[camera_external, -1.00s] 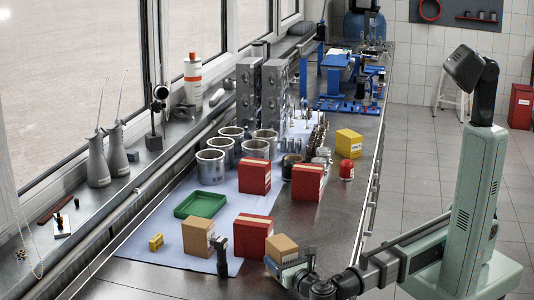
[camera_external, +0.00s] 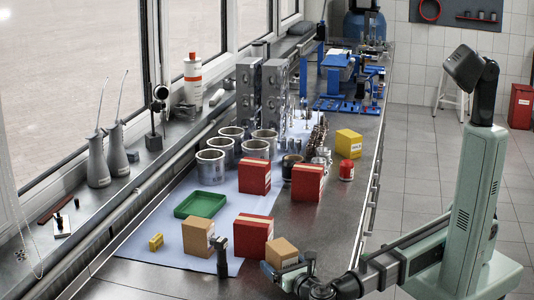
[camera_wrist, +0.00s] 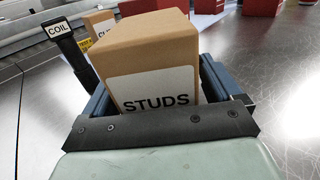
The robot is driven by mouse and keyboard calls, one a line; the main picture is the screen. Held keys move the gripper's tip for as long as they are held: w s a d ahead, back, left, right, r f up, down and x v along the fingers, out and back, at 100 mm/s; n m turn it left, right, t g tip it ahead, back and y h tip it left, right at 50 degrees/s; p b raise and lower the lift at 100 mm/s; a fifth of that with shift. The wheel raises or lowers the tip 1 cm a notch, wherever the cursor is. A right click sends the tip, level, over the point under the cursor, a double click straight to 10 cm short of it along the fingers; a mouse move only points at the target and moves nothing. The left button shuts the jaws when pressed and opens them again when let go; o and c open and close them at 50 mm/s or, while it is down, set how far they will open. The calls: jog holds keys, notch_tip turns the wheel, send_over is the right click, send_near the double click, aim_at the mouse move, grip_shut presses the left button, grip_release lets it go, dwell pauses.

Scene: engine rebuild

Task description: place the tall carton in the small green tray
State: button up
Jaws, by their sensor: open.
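A brown carton labelled STUDS (camera_wrist: 150,65) stands between the two fingers of my gripper (camera_wrist: 155,92) in the wrist view. The gripper is open, with a blue finger on each side of the carton; contact cannot be told. In the external view this carton (camera_external: 282,249) is at the near end of the bench, partly hidden by my gripper (camera_external: 285,270). A second brown carton (camera_external: 197,237) stands farther left and also shows in the wrist view (camera_wrist: 99,22). The small green tray (camera_external: 200,204) lies empty on the pale blue mat beyond it.
A black post labelled COIL (camera_external: 222,256) stands between the two brown cartons. A red box (camera_external: 254,235) stands just behind the STUDS carton; two more (camera_external: 254,176) (camera_external: 307,182) are farther back. A small yellow box (camera_external: 156,242) is left of the second carton. Metal cylinders (camera_external: 210,168) stand beyond the tray.

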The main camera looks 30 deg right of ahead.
jog(key=shift+s+r, duration=0.1)
jog(key=shift+s, duration=0.1)
jog(key=s, duration=1.1)
jog(key=shift+s, duration=0.3)
